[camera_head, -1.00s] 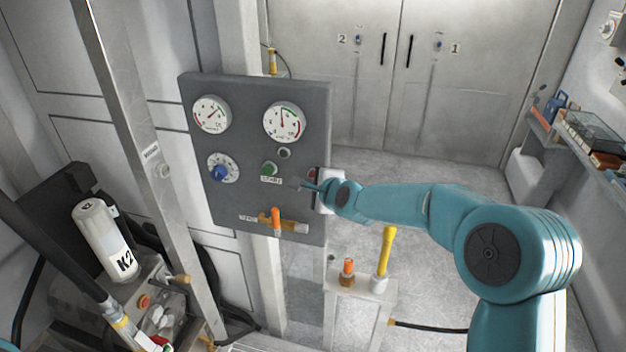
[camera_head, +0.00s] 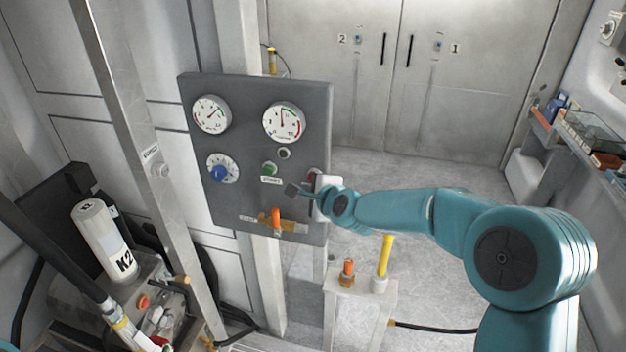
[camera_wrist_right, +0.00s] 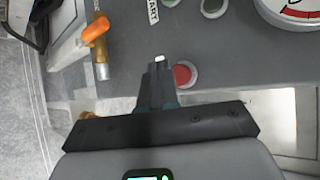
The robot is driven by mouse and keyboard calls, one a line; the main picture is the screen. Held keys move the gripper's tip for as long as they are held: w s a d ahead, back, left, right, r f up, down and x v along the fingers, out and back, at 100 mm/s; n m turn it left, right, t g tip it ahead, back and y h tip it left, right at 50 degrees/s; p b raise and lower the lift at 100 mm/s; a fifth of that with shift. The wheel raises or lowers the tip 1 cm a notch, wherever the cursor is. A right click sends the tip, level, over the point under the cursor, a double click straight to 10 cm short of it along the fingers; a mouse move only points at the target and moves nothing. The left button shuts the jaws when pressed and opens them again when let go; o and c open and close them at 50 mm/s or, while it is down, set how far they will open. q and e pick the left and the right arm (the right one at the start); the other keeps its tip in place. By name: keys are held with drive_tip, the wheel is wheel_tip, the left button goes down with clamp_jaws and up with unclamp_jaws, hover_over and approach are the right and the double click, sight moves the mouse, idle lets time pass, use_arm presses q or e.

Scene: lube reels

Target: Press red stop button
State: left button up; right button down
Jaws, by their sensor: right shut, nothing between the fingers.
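The red stop button (camera_wrist_right: 183,75) sits in a pale ring on the grey control panel (camera_head: 235,205), just right of my fingertips in the right wrist view. My right gripper (camera_head: 292,189) is shut and empty, in front of the panel, left of and slightly below the button there. It also shows in the right wrist view (camera_wrist_right: 159,64), fingertips together beside the button. I cannot tell whether it touches the panel. My left gripper is not in view.
A metal post (camera_head: 130,120) stands left. A pedestal with a yellow handle (camera_head: 385,255) stands below my right arm.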

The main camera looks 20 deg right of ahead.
drive_tip(key=shift+s+a, duration=0.65)
drive_tip(key=shift+s, duration=0.3)
drive_tip(key=shift+s+a, duration=0.65)
drive_tip(key=shift+s, duration=0.3)
